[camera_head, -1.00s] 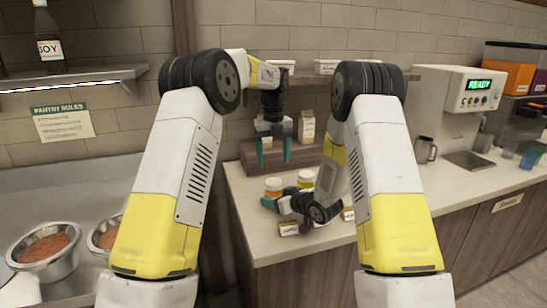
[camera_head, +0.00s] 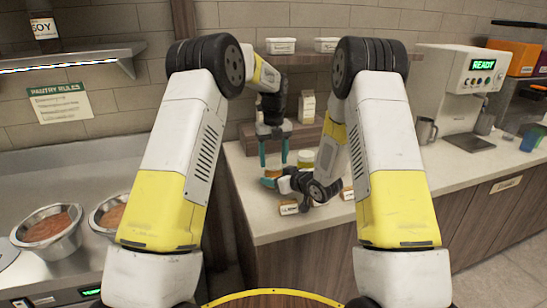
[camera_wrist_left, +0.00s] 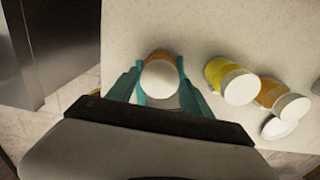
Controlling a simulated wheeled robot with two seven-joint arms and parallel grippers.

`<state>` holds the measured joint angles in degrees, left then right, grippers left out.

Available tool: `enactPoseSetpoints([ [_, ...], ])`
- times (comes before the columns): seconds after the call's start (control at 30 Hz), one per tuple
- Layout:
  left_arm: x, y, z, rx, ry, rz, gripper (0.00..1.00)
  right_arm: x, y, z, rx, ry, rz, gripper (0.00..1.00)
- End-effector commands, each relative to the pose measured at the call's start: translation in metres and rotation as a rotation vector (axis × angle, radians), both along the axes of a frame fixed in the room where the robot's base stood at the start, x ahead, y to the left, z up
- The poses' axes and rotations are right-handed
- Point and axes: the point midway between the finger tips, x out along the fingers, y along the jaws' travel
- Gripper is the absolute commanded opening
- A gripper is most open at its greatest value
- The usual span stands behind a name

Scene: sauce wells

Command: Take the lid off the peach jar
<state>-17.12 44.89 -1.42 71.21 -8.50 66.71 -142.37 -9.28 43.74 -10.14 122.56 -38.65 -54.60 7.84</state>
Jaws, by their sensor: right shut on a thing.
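An orange jar (camera_head: 274,170) with a white lid (camera_wrist_left: 160,79) stands on the counter; I take it as the peach jar, though no name on it is readable. My left gripper (camera_head: 274,152) is above it with fingers pointing down. In the left wrist view its teal fingers (camera_wrist_left: 162,93) are open on either side of the lid, with small gaps. My right gripper (camera_head: 269,183) reaches in low from the right and is shut on the jar's body, its grip partly hidden.
A yellow jar (camera_wrist_left: 222,74) and another orange jar (camera_wrist_left: 272,92), both white-lidded, stand to the right. A white round piece (camera_wrist_left: 277,128) lies near them. Small label cards (camera_head: 289,207) stand at the counter's front. A wooden step (camera_head: 250,136) is behind.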

Motion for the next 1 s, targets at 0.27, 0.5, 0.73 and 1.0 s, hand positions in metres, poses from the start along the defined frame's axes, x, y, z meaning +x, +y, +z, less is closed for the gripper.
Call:
enactPoseSetpoints([
  [0.27,0.0001,-0.0001,0.0005,0.000,0.000,0.000,0.02,0.0002,-0.0001,0.0002,0.000,0.000,0.000,0.00],
  [0.5,0.0001,-0.0002,0.0008,-0.001,0.000,0.172,0.02,0.0001,0.0000,0.0002,0.000,0.000,0.000,0.00],
  [0.73,0.0001,-0.0002,0.0013,0.001,-0.001,0.698,0.02,0.0001,-0.0001,0.0001,0.000,0.000,0.000,0.00],
  [1.0,-0.0001,-0.0003,0.0017,0.000,-0.001,1.346,0.02,0.0000,0.0002,0.0001,0.000,0.000,0.000,0.00],
])
